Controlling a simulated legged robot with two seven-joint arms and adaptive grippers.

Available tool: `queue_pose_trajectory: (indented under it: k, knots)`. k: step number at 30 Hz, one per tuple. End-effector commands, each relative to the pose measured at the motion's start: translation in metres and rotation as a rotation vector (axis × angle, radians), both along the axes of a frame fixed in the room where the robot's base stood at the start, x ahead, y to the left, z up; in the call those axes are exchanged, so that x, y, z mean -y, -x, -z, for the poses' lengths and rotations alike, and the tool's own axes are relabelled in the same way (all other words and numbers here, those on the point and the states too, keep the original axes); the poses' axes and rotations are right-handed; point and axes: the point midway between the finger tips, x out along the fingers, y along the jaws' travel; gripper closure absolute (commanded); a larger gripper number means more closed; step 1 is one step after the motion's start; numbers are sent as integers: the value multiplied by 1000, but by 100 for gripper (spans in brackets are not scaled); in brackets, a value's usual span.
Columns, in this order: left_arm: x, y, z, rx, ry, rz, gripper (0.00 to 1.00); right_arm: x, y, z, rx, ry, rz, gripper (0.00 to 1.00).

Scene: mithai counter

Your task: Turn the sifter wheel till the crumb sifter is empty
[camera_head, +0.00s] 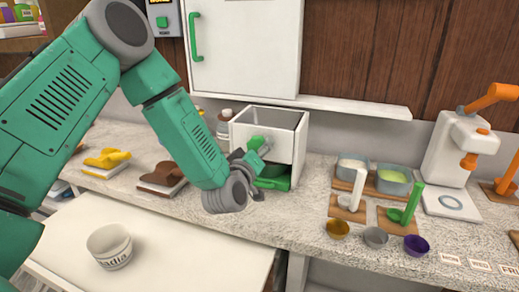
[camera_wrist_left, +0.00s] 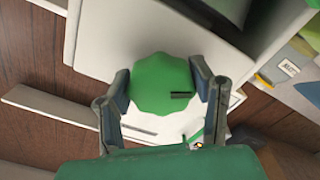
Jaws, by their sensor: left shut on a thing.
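The crumb sifter (camera_head: 290,124) is a white open-topped box on the counter, right of my left gripper. Its upper inner walls look bare; its floor is hidden by the front wall. The green sifter wheel (camera_wrist_left: 160,80) has a scalloped edge and a dark slot mark in the left wrist view. My left gripper (camera_head: 252,158) is shut on the wheel, one finger on each side of it; the fingers also show in the left wrist view (camera_wrist_left: 160,100). In the head view the gripper covers part of the wheel. A green tray (camera_head: 278,178) sits under the box. My right gripper is out of view.
A white cup (camera_head: 110,246) stands on the pale front surface. Yellow (camera_head: 107,159) and brown (camera_head: 163,178) scoop-like items lie to the left. To the right are two tubs (camera_head: 393,180), several small bowls (camera_head: 376,238) and a white machine with orange handles (camera_head: 458,150).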

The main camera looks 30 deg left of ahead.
Motion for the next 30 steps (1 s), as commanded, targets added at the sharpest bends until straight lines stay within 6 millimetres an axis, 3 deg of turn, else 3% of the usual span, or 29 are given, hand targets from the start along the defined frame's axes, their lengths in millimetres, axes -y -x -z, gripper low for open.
queue_pose_trajectory:
  k: [1, 30]
  knots:
    - [1, 3, 9, -24, -2, 4, 79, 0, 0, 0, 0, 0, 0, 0]
    - [0, 3, 9, -37, -57, 3, 79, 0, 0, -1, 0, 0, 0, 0]
